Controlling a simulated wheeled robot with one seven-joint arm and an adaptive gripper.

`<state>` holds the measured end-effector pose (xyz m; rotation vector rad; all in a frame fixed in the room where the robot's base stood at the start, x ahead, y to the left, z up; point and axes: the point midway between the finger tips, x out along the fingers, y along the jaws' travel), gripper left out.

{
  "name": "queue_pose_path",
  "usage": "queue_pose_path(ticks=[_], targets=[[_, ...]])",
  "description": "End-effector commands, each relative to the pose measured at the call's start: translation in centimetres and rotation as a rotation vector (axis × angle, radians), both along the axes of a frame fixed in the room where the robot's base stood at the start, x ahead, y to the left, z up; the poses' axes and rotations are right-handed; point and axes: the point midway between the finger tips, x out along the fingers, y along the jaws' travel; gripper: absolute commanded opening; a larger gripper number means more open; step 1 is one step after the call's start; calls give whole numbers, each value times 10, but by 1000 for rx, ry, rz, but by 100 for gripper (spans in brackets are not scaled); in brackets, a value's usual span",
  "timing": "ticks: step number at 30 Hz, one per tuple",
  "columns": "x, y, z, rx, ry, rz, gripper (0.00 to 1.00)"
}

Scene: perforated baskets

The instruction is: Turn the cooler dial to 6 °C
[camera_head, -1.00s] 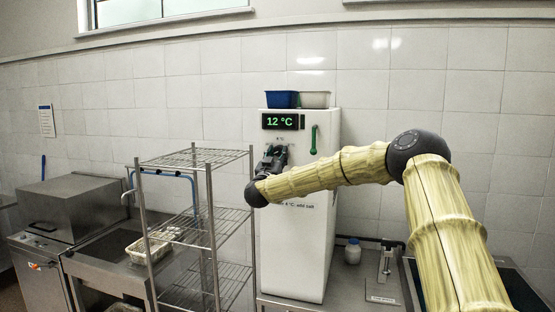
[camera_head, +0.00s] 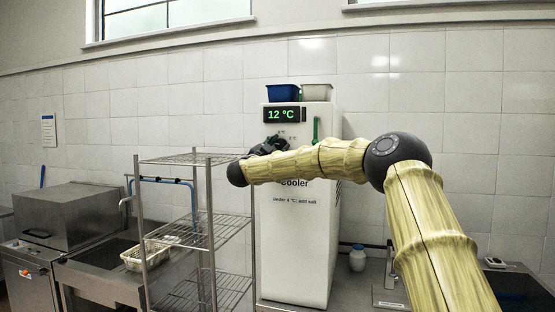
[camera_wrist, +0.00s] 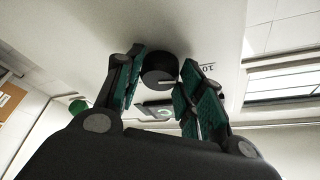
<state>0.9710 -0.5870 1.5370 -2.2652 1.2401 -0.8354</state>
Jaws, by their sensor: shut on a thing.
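The cooler (camera_head: 295,245) is a tall white cabinet against the tiled wall. Its display (camera_head: 282,114) reads 12 °C in green. The dial (camera_wrist: 160,68) is a round black knob with a pale pointer mark, seen in the wrist view beside a printed "10". My gripper (camera_wrist: 160,76) is shut on the dial, with a green-padded finger on either side of it. In the head view my gripper (camera_head: 268,146) is at the cooler front just below the display, and my arm hides the dial there.
A green handle (camera_head: 315,129) is on the cooler front, right of my gripper. A blue bin (camera_head: 283,92) and a pale bin (camera_head: 316,92) sit on top. A wire rack (camera_head: 205,160) stands close on the left, near my wrist.

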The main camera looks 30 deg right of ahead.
Motion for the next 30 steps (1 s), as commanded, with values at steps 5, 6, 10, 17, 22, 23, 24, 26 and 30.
queue_pose_path(ticks=[5, 6, 10, 17, 22, 23, 24, 26, 30], targets=[[1, 0, -5, 88, -103, -2, 15], [1, 0, -4, 103, -121, -2, 15], [1, 1, -2, 151, -175, -1, 15], [1, 1, -1, 201, -232, -2, 15], [2, 1, 0, 216, -249, -2, 15], [2, 1, 0, 217, -250, -2, 15], [2, 0, 0, 218, -251, -2, 15], [2, 1, 0, 219, -252, -2, 15], [2, 0, 0, 218, -251, -3, 15]])
